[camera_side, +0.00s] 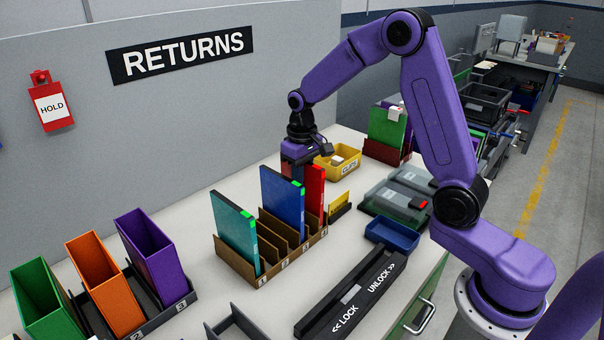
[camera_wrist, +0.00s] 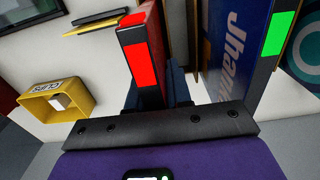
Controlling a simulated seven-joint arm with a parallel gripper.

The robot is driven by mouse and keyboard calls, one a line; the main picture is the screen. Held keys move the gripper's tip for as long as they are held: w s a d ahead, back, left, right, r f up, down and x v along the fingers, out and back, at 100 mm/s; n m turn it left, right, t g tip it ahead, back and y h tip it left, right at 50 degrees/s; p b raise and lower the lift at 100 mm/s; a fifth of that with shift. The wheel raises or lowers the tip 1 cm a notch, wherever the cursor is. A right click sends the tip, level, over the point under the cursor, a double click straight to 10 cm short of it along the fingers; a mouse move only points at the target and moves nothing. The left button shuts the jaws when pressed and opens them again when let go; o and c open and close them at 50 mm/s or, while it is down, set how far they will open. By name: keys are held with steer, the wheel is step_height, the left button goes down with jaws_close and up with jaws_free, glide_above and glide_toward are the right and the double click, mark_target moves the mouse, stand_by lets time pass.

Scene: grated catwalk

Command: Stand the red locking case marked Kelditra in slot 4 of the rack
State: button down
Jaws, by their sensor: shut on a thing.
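The red case (camera_side: 316,188) stands upright at the right end of the brown rack (camera_side: 270,268), to the right of the blue case (camera_side: 283,203). My gripper (camera_side: 298,168) is shut on its upper part. In the wrist view the red case (camera_wrist: 152,90) shows a dark edge with a bright red patch; its name is not readable. Its lower end is partly hidden, so I cannot tell whether it rests on the slot floor. A teal case (camera_side: 234,232) stands in the rack's left end. The blue case and teal case each carry a green patch.
A black bar marked LOCK and UNLOCK (camera_side: 352,292) lies in front of the rack. A blue tray (camera_side: 392,234), grey cases (camera_side: 402,195) and a yellow clips bin (camera_side: 338,163) are to the right. Green, orange and purple files (camera_side: 152,255) stand at left.

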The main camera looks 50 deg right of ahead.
steer(key=shift+f, duration=0.45)
steer(key=c, duration=0.6)
jaws_free()
steer(key=shift+o, duration=0.2)
steer(key=shift+r, duration=4)
